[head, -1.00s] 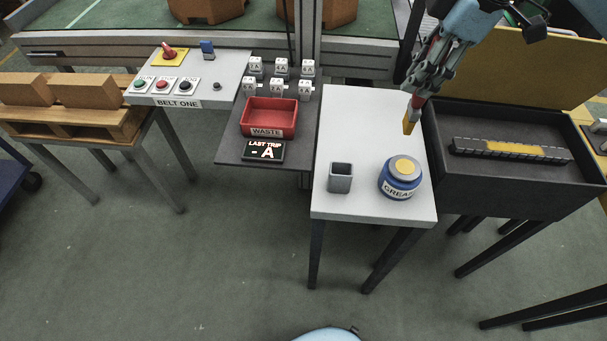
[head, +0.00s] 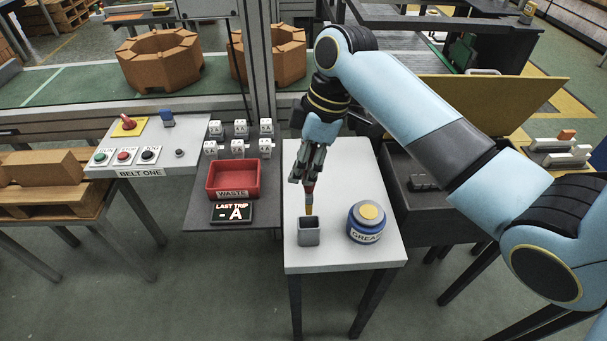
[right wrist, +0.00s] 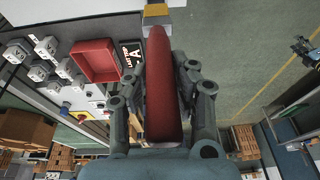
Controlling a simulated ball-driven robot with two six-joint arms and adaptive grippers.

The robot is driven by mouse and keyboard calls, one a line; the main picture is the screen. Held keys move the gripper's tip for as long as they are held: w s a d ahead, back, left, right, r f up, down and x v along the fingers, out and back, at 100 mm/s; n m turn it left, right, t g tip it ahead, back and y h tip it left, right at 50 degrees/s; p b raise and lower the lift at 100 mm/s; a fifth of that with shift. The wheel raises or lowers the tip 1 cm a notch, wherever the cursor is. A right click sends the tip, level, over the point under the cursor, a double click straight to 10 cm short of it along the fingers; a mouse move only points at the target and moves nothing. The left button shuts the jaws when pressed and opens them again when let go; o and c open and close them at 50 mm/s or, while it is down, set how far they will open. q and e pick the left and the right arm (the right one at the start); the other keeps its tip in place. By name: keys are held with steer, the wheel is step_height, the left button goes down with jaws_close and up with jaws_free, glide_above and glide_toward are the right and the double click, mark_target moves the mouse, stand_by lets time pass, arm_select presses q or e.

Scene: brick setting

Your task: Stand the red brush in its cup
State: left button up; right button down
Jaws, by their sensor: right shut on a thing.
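The red brush (right wrist: 160,90) is held in my right gripper (head: 312,178), its red handle between the fingers in the right wrist view. In the head view its yellowish tip (head: 309,210) points down, at the mouth of the small grey cup (head: 308,236) or just behind it; I cannot tell whether it is inside the rim. The cup stands upright near the front left of the white table (head: 345,170). My right gripper is above the cup, shut on the brush. My left gripper is not in view.
A blue grease jar (head: 366,222) stands right of the cup on the same table. A red waste tray (head: 232,178) and a "LAST TRIP A" sign (head: 231,212) are on the lower shelf to the left. A dark open box (head: 425,205) is on the right.

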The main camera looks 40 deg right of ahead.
step_height(320, 180, down, 3)
steer(key=shift+s+f+p, duration=0.1)
steer(key=shift+f+p, duration=0.05)
steer(key=shift+p, duration=0.2)
steer(key=shift+f, duration=0.2)
steer(key=shift+f, duration=0.45)
steer(key=c, duration=1.1)
jaws_free()
steer(key=shift+r, duration=0.25)
steer(key=b+v, duration=0.2)
steer(key=v, duration=1)
steer(key=shift+r, duration=0.45)
steer(key=shift+a+f, duration=0.1)
